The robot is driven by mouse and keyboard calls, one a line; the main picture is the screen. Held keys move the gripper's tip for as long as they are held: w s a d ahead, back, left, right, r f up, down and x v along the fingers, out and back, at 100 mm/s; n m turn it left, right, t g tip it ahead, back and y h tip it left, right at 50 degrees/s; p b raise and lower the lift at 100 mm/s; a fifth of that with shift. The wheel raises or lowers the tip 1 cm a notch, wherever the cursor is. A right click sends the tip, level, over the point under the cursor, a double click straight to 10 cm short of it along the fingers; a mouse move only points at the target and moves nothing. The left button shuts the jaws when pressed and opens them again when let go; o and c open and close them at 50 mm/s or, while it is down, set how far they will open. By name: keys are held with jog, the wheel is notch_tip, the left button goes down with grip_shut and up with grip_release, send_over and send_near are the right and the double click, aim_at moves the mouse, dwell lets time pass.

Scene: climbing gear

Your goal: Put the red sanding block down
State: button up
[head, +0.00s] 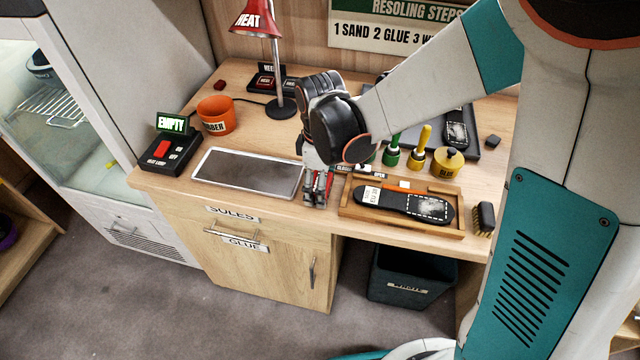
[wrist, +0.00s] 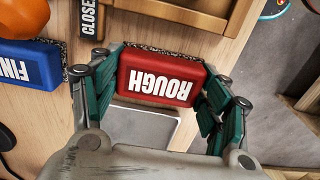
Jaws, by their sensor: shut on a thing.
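The red sanding block (wrist: 160,77), marked ROUGH with a dark gritty edge, is between the fingers of my gripper (wrist: 158,85) in the wrist view. The fingers press on its two ends. In the head view my gripper (head: 318,190) points down at the front of the bench, between the grey tray and the wooden tray; only a little red shows between its fingers. I cannot tell whether the block touches the bench top. A blue block (wrist: 30,63), marked FIN in its visible part, lies beside it in the wrist view; my arm hides it in the head view.
The grey tray (head: 199,178) is left of my gripper. The wooden tray (head: 346,211) holding a shoe sole (head: 400,203) is right, with a brush (head: 484,219) beyond. Behind stand a red lamp (head: 259,20), an orange pot (head: 215,112) and green-and-yellow-handled tools. The bench's front edge is close.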

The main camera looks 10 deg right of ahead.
jog(key=shift+f, duration=0.15)
jog(key=o, duration=1.2)
notch_tip(320, 180, up, 12)
jog(key=p, duration=0.8)
jog(key=shift+r+p, duration=0.2)
jog(key=shift+p, duration=0.15)
